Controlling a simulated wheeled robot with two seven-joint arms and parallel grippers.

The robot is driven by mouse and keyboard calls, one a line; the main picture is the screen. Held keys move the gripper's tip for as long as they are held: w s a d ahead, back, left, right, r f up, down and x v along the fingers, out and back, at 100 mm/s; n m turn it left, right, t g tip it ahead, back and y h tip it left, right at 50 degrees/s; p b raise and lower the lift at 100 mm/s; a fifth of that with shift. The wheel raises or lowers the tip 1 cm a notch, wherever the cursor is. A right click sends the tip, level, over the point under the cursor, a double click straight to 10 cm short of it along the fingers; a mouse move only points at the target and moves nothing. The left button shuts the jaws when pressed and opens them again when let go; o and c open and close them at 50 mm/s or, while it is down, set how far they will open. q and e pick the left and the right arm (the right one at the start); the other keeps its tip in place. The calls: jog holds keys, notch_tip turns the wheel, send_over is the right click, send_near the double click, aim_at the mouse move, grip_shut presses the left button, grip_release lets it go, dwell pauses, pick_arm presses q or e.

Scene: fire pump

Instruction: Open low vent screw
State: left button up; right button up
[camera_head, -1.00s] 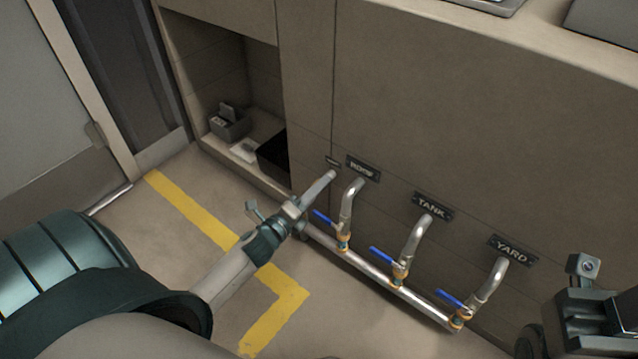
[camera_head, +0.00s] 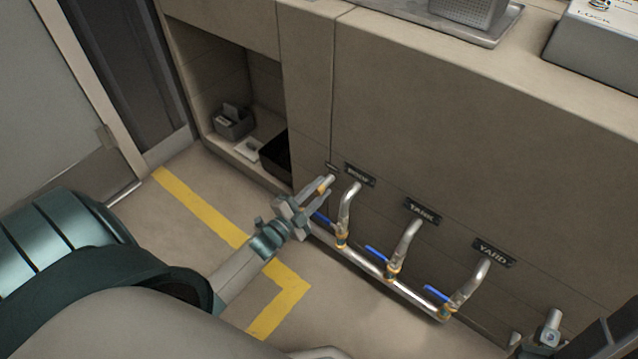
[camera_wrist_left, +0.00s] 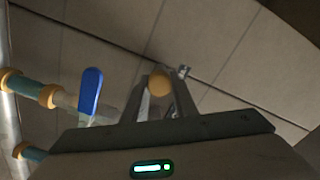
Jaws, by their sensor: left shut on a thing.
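The low vent screw, a small round brass knob (camera_head: 322,187) on a short pale stub, sits low on the cabinet front, below a small label and left of the ROOF valve. My left gripper (camera_head: 318,192) reaches it from the lower left, with its two fingers around the knob. In the left wrist view the knob (camera_wrist_left: 160,83) shows between the fingertips, and the gripper is shut on it. I cannot tell how far the screw is turned. My right gripper (camera_head: 540,338) shows only in part at the bottom right; its jaw state is unclear.
A steel pipe (camera_head: 377,270) with blue-handled valves runs low along the cabinet, close to the right of my left gripper. ROOF (camera_head: 360,174), TANK and YARD labels sit above the valves. The yellow-marked floor (camera_head: 200,210) is clear.

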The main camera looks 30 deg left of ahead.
aim_at(316, 192)
pick_arm(q)
jog(key=n+p, duration=0.2)
jog(key=n, duration=0.1)
jog(key=n+p, duration=0.1)
jog(key=n, duration=0.3)
jog(key=shift+a+r+p, duration=0.15)
jog(key=shift+p, duration=0.25)
jog(key=n+p, duration=0.1)
jog(key=n, duration=0.3)
jog(key=shift+n, duration=0.3)
pick_arm(e)
jog(key=w+a+f+m+g+h, duration=0.3)
jog(key=a+f+g+h, duration=0.3)
jog(key=f, duration=0.2)
jog(key=shift+w+m, duration=0.25)
jog(key=shift+m, duration=0.15)
jog(key=shift+a+f, duration=0.2)
jog(key=shift+f, duration=0.05)
pick_arm(q)
jog(key=o, duration=1)
jog(key=shift+o, duration=0.2)
jog(key=shift+s, duration=0.15)
